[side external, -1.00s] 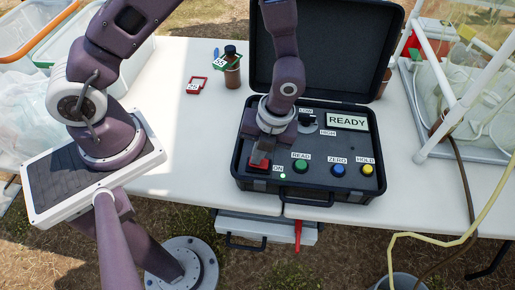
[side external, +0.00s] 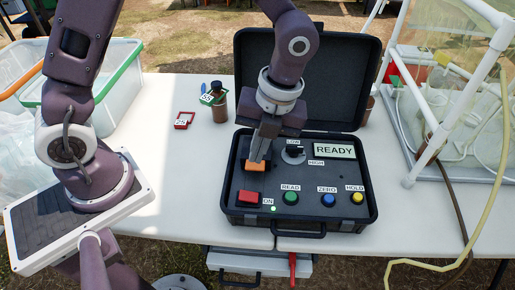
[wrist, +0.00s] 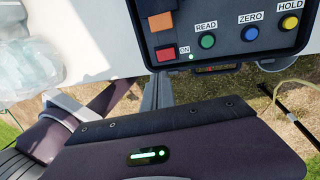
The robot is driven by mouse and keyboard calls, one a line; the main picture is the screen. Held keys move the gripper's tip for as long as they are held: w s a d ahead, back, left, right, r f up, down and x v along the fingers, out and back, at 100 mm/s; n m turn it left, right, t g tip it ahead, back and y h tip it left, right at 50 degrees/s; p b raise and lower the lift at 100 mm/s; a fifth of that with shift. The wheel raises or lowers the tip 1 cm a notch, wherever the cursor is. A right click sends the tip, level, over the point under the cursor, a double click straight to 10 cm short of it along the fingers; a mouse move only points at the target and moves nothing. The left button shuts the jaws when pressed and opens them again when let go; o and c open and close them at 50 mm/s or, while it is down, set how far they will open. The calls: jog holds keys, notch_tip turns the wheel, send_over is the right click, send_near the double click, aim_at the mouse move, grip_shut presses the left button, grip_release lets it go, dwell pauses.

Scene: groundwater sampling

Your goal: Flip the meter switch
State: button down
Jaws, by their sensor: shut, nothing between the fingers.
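The meter is an open black case (side external: 229,190) on the white table, with a screen (side external: 334,150) reading READY. A red block (side external: 248,197) sits by the ON label at the panel's front left. An orange block (side external: 255,165) is behind it. A small green light (side external: 273,209) is lit beside ON. In the wrist view the red block (wrist: 165,54) and orange block (wrist: 161,21) show near the top. A black knob (side external: 294,151) sits between LOW and HIGH. My gripper (side external: 257,157) is shut and empty, in front of the orange block in the picture; I cannot tell whether it touches.
Green (side external: 291,197), blue (side external: 328,200) and yellow (side external: 358,198) buttons line the panel's front. The raised lid (side external: 350,70) stands behind my gripper. A brown bottle (side external: 219,107) and small red tray (side external: 184,120) are to the left. A white pipe frame (side external: 437,128) stands right.

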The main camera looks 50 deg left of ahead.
aim_at(244, 195)
jog(key=shift+r, duration=0.1)
dwell(0.3)
jog(key=x, duration=1.4)
jog(key=shift+w+d, duration=0.15)
